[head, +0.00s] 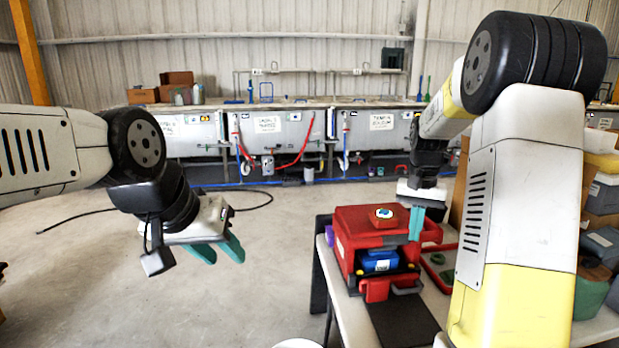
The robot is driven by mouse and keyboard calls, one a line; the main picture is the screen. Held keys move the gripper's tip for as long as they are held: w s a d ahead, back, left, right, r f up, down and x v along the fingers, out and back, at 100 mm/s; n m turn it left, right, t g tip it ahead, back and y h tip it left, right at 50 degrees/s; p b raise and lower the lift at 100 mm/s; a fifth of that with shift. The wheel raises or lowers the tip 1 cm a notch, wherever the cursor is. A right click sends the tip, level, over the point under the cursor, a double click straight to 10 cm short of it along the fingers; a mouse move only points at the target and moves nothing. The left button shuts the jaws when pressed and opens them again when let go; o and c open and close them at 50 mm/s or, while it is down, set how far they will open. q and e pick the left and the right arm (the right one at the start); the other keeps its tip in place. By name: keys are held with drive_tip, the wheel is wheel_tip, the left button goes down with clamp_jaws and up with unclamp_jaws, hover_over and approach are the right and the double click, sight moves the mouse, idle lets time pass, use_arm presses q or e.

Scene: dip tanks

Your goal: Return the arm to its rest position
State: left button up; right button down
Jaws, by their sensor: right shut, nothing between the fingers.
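My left gripper (218,250) hangs over open floor at the left. Its two teal fingers are apart and nothing shows between them. My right arm comes down from the right of the view. My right gripper (416,224) points down with its teal fingers together and empty. It is in front of or beside the right part of a red toolbox (362,225) on a table; I cannot tell whether it touches it. A blue box (380,261) sits in the toolbox's open front.
The pale table (345,325) has a dark mat (400,322) in front of the toolbox and a red tray (441,268) with green items to its right. Stacked bins (602,195) stand at far right. Dip tanks (270,130) line the back wall.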

drive_tip(key=s+a+r+n+t+y, duration=0.1)
drive_tip(key=s+a+r+n+t, duration=0.15)
drive_tip(key=s+a+r, duration=0.6)
drive_tip(key=s+a+n+t, duration=0.1)
drive_tip(key=s+a+t, duration=0.1)
drive_tip(key=s, duration=0.5)
drive_tip(key=s+a+r+n+t+y, duration=0.1)
drive_tip(key=s, duration=0.6)
drive_tip(key=shift+s+a+r+t, duration=0.25)
drive_tip(key=shift+a+t, duration=0.1)
drive_tip(key=shift+n, duration=0.25)
